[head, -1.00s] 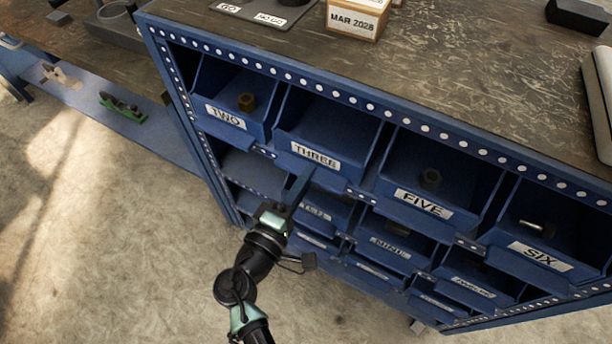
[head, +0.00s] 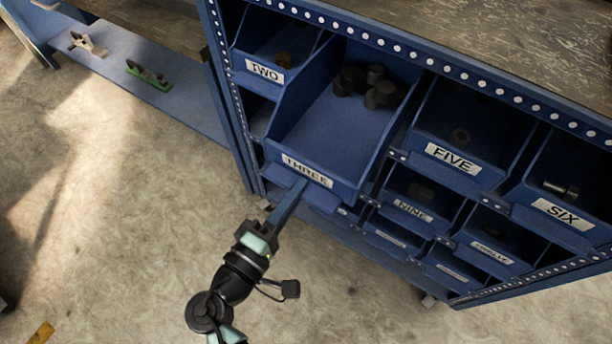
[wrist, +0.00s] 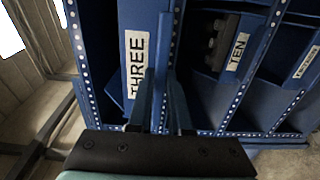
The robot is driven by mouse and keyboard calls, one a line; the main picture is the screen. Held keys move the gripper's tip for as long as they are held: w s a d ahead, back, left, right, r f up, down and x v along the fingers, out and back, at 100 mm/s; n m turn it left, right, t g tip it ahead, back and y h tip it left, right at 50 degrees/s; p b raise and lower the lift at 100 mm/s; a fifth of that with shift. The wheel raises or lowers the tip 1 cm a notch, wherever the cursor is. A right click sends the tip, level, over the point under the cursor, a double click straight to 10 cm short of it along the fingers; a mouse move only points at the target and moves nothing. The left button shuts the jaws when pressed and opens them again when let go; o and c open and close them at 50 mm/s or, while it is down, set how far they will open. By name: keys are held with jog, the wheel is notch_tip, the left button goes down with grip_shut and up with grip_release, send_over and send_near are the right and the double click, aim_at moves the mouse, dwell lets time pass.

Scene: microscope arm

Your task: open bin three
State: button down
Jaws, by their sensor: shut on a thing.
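Bin three (head: 330,125) is a blue open-topped bin with a white THREE label on its front. In the head view it stands out from the rack well past its neighbours. Several dark bolts or nuts (head: 378,92) lie toward its back. My gripper (head: 298,190) is shut on the bin's front lip, just below the label. In the wrist view the THREE label (wrist: 136,62) is upright in the picture, and the fingers (wrist: 156,105) reach up beside it. The exact contact is partly hidden by the fingers.
Bin two (head: 264,70) is to the left, bins five (head: 455,150) and six (head: 563,205) to the right. The floor (head: 120,240) in front is clear.

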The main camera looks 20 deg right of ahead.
jog(key=shift+s+a, duration=0.15)
jog(key=shift+s, duration=0.05)
jog(key=c, duration=0.8)
grip_release()
jog(key=shift+c, duration=0.2)
jog(key=v, duration=1.3)
jog(key=shift+b, duration=0.3)
jog(key=shift+w, duration=0.1)
